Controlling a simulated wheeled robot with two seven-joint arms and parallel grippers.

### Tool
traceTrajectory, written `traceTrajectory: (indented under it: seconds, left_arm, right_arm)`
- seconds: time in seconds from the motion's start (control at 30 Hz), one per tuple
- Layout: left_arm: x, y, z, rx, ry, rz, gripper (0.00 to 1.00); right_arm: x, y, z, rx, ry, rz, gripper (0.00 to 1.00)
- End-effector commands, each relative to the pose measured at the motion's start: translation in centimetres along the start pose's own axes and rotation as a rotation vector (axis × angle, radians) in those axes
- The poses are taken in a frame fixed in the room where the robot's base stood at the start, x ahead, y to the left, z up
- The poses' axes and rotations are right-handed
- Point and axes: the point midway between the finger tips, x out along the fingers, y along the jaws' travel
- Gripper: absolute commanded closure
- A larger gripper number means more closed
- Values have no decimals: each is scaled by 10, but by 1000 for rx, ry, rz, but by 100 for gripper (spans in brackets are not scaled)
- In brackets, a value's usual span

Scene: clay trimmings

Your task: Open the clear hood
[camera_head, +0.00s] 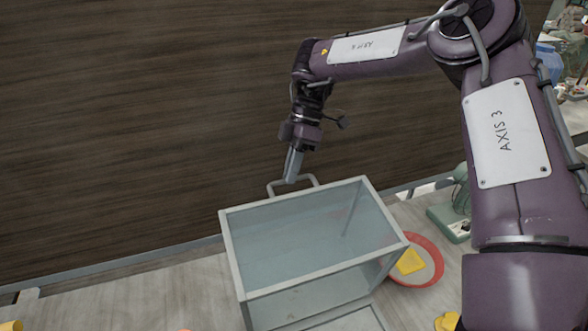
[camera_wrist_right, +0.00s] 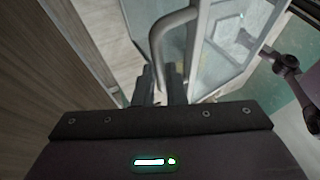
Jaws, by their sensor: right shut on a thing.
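The clear hood (camera_head: 305,232) is a see-through panel in a pale grey frame. It stands tilted up over its box (camera_head: 310,305), with a gap showing at the front. Its grey bar handle (camera_head: 308,179) is at the raised far edge. My right gripper (camera_head: 291,178) reaches down from above and is shut on the handle. In the right wrist view the handle (camera_wrist_right: 157,45) runs down between the dark fingers, and the hood's frame (camera_wrist_right: 197,50) is beside it. My left gripper does not show.
A red-rimmed plate (camera_head: 432,262) with a yellow piece (camera_head: 410,262) lies right of the box. A green device (camera_head: 455,212) stands behind it. Yellow bits (camera_head: 446,321) lie at the front. A dark wooden wall (camera_head: 130,120) rises close behind. The table's left part is mostly clear.

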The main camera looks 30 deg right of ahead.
Motion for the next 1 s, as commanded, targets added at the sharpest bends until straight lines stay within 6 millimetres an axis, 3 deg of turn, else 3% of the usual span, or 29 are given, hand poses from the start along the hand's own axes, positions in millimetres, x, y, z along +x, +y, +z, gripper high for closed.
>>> traceTrajectory:
  seconds: [0.43,0.47,0.6,1.0]
  left_arm:
    - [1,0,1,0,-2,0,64]
    - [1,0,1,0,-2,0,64]
    - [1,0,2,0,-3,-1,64]
    - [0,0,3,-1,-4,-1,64]
  right_arm:
    - [8,0,4,8,-5,-21,100]
    - [8,0,4,8,-5,-21,87]
    - [6,0,3,7,-4,-18,68]
    - [3,1,1,4,-1,-10,68]
